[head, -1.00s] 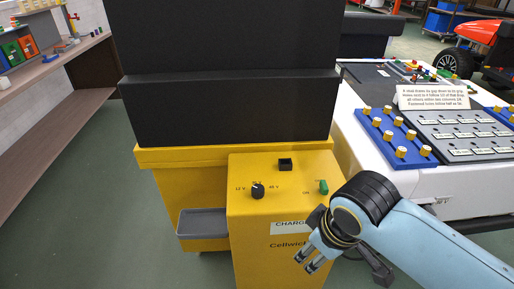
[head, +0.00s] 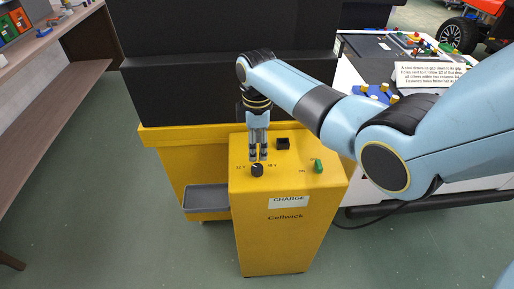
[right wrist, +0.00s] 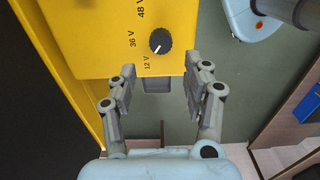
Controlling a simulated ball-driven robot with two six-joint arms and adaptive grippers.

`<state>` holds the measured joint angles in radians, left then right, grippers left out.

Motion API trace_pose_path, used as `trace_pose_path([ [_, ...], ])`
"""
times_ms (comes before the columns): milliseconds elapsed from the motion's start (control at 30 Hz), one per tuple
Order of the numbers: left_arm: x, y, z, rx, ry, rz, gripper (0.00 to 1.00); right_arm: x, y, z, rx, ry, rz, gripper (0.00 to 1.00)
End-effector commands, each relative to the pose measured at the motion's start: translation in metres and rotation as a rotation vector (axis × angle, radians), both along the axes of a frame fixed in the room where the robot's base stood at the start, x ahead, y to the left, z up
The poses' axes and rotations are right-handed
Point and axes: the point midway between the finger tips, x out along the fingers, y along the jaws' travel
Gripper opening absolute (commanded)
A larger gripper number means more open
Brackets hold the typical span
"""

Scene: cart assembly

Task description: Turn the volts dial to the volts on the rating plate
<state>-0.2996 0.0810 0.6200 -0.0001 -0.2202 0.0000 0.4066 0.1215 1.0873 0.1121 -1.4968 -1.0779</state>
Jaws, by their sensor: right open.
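The volts dial (head: 257,170) is a black round knob on top of the yellow charger (head: 290,235). In the right wrist view the dial (right wrist: 160,41) has a white pointer line toward the 12 V mark (right wrist: 146,62); 36 V (right wrist: 132,38) and 48 V (right wrist: 140,10) are printed around it. My right gripper (head: 258,157) points down close above the dial. In the right wrist view the right gripper (right wrist: 161,72) is open and empty, with the dial just beyond its fingertips. No readable rating plate shows. My left gripper is out of view.
A black square socket (head: 283,143) and a green switch (head: 319,166) sit beside the dial on the charger top. A grey tray (head: 207,197) hangs at its left side. A tall black panel (head: 190,90) stands behind. A white table with colored parts is at right.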

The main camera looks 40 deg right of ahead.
Motion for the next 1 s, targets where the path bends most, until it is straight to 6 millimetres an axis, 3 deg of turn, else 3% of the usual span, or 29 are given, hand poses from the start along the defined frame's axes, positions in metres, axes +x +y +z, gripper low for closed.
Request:
trace_pose_path([
  [267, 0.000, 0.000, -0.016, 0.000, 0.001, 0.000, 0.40, -0.001, 0.000, -0.031, 0.001, 0.003, 0.001, 0.50],
  [400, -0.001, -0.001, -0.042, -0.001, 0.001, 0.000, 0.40, 0.000, 0.000, -0.055, 0.000, 0.001, 0.001, 0.50],
  [767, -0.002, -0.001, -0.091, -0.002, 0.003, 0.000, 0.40, -0.001, 0.000, -0.096, 0.000, 0.001, 0.000, 0.50],
  [1000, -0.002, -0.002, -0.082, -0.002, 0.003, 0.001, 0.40, -0.001, 0.000, -0.087, 0.000, 0.001, 0.000, 0.19],
])
